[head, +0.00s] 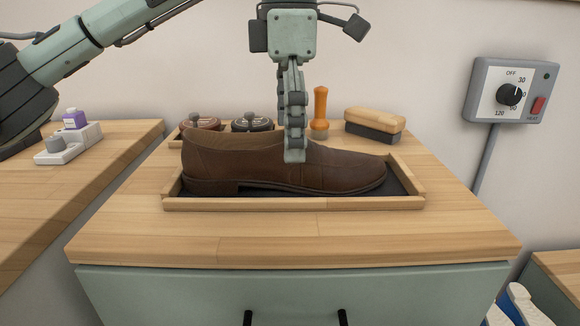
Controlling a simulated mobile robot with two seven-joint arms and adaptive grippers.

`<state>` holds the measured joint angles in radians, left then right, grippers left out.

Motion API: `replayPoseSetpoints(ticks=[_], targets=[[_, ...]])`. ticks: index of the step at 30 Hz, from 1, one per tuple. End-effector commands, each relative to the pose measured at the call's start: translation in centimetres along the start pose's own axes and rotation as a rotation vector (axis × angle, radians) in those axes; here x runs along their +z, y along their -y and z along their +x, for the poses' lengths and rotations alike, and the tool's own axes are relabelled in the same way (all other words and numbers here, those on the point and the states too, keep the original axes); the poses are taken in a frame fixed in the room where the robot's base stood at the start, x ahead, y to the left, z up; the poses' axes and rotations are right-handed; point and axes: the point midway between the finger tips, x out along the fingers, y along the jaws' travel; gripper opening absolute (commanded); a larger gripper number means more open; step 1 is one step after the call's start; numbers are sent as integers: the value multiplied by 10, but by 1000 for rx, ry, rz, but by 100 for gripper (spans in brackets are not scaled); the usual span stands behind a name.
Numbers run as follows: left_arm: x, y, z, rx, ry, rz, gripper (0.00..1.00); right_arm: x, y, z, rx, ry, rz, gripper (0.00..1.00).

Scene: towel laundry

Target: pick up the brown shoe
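The brown shoe (235,165) sits in a shallow wooden tray (300,204) with a dark bottom, on top of the cabinet. Its heel is at the left and its toe at the right. My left gripper (294,158) points straight down over the middle of the shoe. One finger shows in front of the shoe's near side, its tip at upper height. The other finger is hidden, so I cannot tell whether the gripper is closed on the shoe. My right gripper is not in view.
Behind the shoe stand two round tins (252,122), an orange-handled brush (320,110) and a wooden block brush (375,122). A side counter (85,185) at the left holds a purple-topped item (74,119). A dial box (510,92) hangs on the wall. The cabinet's front top is clear.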

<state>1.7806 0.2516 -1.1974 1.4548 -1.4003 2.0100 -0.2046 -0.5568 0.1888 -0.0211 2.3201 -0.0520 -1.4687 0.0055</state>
Motion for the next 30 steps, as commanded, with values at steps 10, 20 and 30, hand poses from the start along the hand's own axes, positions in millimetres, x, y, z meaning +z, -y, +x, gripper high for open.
replayPoseSetpoints(ticks=[10,20,30], targets=[[1,-1,38,0,0,1,100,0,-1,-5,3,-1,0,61],[1,-2,38,0,0,0,83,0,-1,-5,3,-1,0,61],[1,-2,38,0,0,0,40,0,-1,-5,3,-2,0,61]])
